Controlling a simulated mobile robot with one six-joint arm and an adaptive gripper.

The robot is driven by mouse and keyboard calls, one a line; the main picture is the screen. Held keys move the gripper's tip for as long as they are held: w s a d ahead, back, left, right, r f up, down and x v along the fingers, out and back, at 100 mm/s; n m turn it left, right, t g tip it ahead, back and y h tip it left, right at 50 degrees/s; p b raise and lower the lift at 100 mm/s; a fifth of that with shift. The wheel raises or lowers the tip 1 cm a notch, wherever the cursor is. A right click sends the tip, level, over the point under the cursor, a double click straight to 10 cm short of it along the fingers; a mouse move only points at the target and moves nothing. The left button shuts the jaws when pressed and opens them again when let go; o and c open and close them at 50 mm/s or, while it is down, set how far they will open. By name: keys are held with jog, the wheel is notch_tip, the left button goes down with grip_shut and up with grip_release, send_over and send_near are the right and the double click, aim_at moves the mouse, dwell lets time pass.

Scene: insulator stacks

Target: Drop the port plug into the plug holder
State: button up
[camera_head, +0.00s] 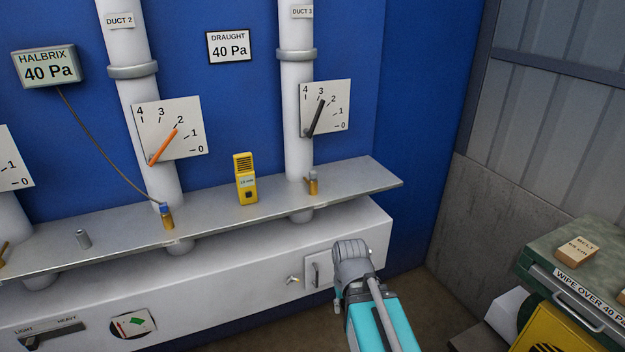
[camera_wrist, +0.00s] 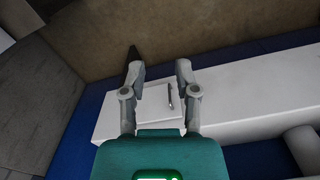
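My gripper (camera_wrist: 158,68) is open in the wrist view, with two grey fingers apart and nothing between them. Beyond the fingers is the white box front with a small handled door. A brass port with a dull top (camera_head: 312,183) stands on the shelf by Duct 3. A brass port with a blue cap (camera_head: 167,215) stands by Duct 2, where the meter's hose ends. I cannot tell for sure which of these is the port plug or the plug holder.
The metal shelf (camera_head: 215,211) carries a yellow handheld device (camera_head: 246,178). Below it is the white box with a small door (camera_head: 318,268). A green cabinet (camera_head: 550,245) with a belt block (camera_head: 577,250) is at right. White ducts rise behind the shelf.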

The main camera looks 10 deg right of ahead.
jog(key=o, duration=0.4)
jog(key=shift+w, duration=0.1)
jog(key=shift+o, duration=0.4)
jog(key=shift+w+a, duration=0.2)
jog(key=shift+w, duration=0.05)
jog(key=w+a+r+m+t+y+b, duration=0.1)
jog(key=w+a+r+m+t+y, duration=0.25)
jog(key=w+m, duration=0.45)
jog(key=w+a+r+m+t+y+b, duration=0.1)
jog(key=w+a+r+m+t+y, duration=0.3)
jog(key=w, duration=0.6)
jog(key=w+d+r+m+t+h+b, duration=0.1)
jog(key=w+d+r+m+t, duration=0.2)
jog(key=m, duration=0.7)
jog(key=w+d+r+m+t+h, duration=0.2)
jog(key=w+d+r+m+t, duration=0.2)
jog(key=m, duration=0.7)
jog(key=w+d+t, duration=0.2)
jog(key=w+t, duration=0.1)
jog(key=w, duration=0.1)
jog(key=shift+w+d+b, duration=0.2)
jog(key=shift+w+b, duration=0.2)
jog(key=shift+r, duration=0.1)
